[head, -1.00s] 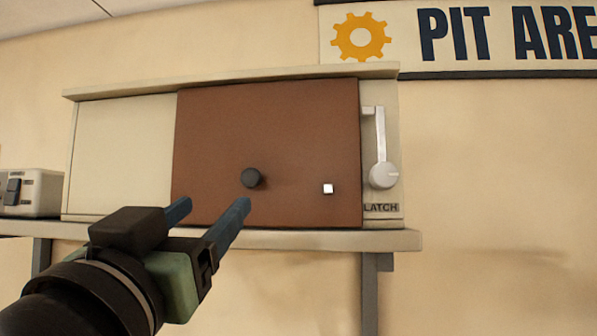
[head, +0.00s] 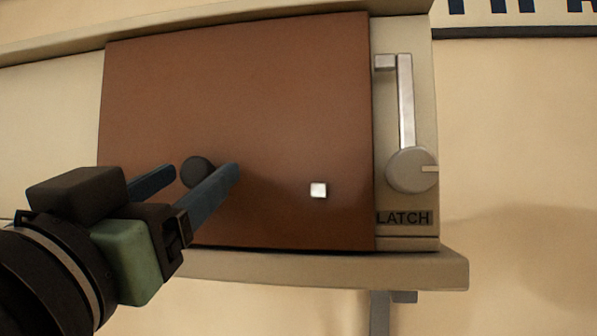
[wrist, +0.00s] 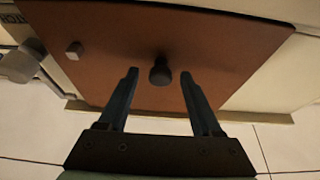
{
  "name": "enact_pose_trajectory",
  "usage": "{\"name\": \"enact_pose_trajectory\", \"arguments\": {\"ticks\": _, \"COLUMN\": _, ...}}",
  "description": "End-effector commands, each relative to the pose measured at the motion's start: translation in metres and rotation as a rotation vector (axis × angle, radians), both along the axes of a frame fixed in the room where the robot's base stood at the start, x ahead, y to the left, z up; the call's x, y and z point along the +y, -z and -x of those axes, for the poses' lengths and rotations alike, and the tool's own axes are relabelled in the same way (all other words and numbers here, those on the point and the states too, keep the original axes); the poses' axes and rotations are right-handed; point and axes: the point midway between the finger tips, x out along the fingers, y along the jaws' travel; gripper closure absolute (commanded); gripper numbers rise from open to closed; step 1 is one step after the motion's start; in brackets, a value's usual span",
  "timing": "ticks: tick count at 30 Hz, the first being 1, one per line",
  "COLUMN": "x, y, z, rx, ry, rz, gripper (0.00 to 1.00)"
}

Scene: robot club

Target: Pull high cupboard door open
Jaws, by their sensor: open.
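The brown cupboard door (head: 270,90) is flush with the pale cupboard front and looks closed. A round black knob (head: 197,172) sticks out of its lower left part. My gripper (head: 198,172) is open, with its two blue fingertips on either side of the knob in the head view. In the wrist view the knob (wrist: 160,72) shows between and just beyond the fingertips (wrist: 160,74); I cannot tell whether either finger touches it. A small silver square stud (head: 318,190) sits at the door's lower right.
Right of the door is a latch panel with a grey round dial (head: 410,170) and an upright silver bar (head: 405,100) that bends left at its top, just beside the door edge. A shelf ledge (head: 400,270) runs below the cupboard.

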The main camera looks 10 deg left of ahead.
Motion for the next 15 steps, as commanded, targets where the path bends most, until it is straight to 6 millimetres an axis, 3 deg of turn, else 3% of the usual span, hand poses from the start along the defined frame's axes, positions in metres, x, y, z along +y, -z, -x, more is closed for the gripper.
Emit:
{"name": "enact_pose_trajectory", "arguments": {"ticks": 10, "x": 0.0004, "y": -0.0009, "z": 0.0012, "rx": 0.000, "ry": 0.000, "rz": 0.000, "gripper": 0.34}}
{"name": "enact_pose_trajectory", "arguments": {"ticks": 15, "x": 0.0004, "y": -0.0008, "z": 0.0011, "rx": 0.000, "ry": 0.000, "rz": 0.000, "gripper": 0.63}}
